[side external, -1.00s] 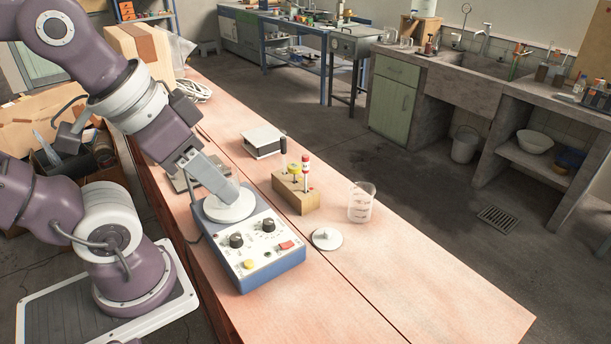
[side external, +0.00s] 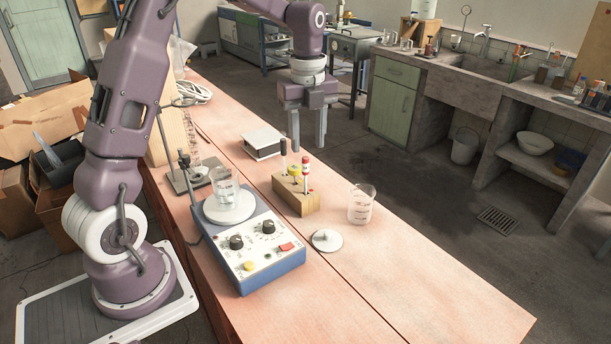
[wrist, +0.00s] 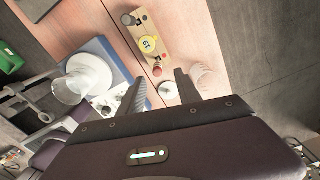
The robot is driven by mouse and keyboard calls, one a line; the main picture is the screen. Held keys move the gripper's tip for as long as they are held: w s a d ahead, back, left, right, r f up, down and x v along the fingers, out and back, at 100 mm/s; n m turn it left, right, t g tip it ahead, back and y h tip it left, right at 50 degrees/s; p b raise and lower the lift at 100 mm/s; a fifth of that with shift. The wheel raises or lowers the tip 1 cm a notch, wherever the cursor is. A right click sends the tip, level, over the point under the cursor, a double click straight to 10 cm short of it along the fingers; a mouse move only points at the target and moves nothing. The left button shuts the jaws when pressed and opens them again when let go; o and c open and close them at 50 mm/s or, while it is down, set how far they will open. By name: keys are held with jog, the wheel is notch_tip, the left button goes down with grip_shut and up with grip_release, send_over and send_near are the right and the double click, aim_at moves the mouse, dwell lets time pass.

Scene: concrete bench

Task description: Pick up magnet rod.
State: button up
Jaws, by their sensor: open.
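I cannot tell for certain which is the magnet rod. My gripper (side external: 308,148) is open and empty, fingers pointing down, raised above and behind the block. In the wrist view my gripper (wrist: 161,76) has its fingertips apart near the red top (wrist: 157,70), with the wooden block (wrist: 151,33) lying ahead of them.
A blue stirrer (side external: 262,268) has a beaker (side external: 224,185) on its white plate. A white-topped box (side external: 263,141) lies behind. The bench's right front is clear.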

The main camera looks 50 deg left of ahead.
aim_at(306, 157)
jog(key=f, duration=0.6)
jog(key=shift+s+f, duration=0.2)
jog(key=shift+f, duration=0.2)
jog(key=shift+c, duration=0.4)
grip_shut()
